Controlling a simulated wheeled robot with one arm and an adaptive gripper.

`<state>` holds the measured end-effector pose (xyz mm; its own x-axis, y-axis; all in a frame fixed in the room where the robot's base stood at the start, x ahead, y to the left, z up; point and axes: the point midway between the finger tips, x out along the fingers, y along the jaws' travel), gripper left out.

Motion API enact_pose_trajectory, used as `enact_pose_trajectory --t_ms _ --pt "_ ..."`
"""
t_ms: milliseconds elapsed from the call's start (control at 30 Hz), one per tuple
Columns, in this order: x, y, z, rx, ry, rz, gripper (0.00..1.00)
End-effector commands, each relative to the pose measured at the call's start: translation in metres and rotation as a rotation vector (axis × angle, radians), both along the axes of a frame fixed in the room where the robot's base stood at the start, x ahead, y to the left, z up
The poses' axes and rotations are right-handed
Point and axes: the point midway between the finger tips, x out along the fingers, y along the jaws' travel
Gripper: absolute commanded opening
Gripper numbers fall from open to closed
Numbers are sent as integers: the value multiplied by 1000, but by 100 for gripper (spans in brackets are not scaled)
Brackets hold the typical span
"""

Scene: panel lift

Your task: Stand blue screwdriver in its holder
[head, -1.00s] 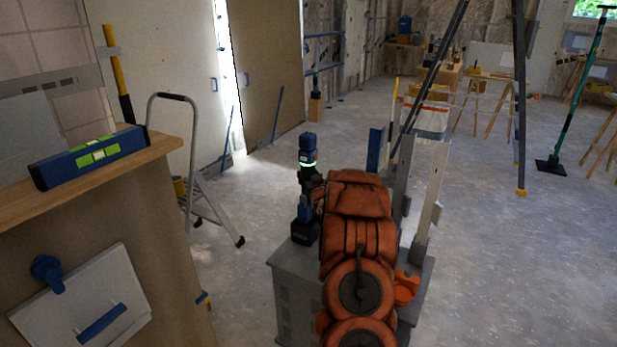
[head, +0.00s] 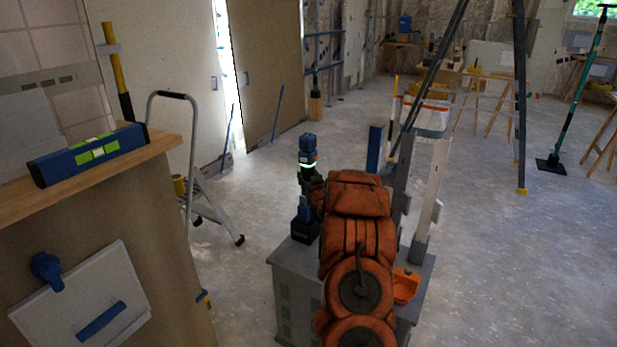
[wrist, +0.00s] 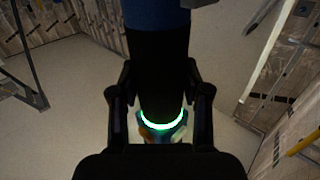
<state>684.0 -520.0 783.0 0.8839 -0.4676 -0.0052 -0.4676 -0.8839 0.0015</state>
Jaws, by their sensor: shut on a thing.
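My gripper (wrist: 160,105) is shut on a dark cylindrical tool (wrist: 160,65), which I take for the blue screwdriver. In the wrist view its blue end is at the top, with a black body and a glowing green ring between the fingers. In the head view the blue cap (head: 308,142) and lit ring show upright, left of my orange arm, which hides most of the gripper. Below stands a black block with a blue upright part (head: 304,228) on a grey cabinet. I cannot tell whether this is the holder, or whether the tool touches it.
A blue level (head: 90,155) lies on the wooden ledge at left, above a white board with blue fittings (head: 80,300). A stepladder (head: 195,170) stands behind. Floor at right is mostly clear.

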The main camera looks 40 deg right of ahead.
Motion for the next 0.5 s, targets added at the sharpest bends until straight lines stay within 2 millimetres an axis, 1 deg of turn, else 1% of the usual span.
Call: enact_pose_trajectory --t_ms 33,500 --pt "0 0 2 -4 -5 0 0" --pt "0 0 -7 -4 -5 0 0"
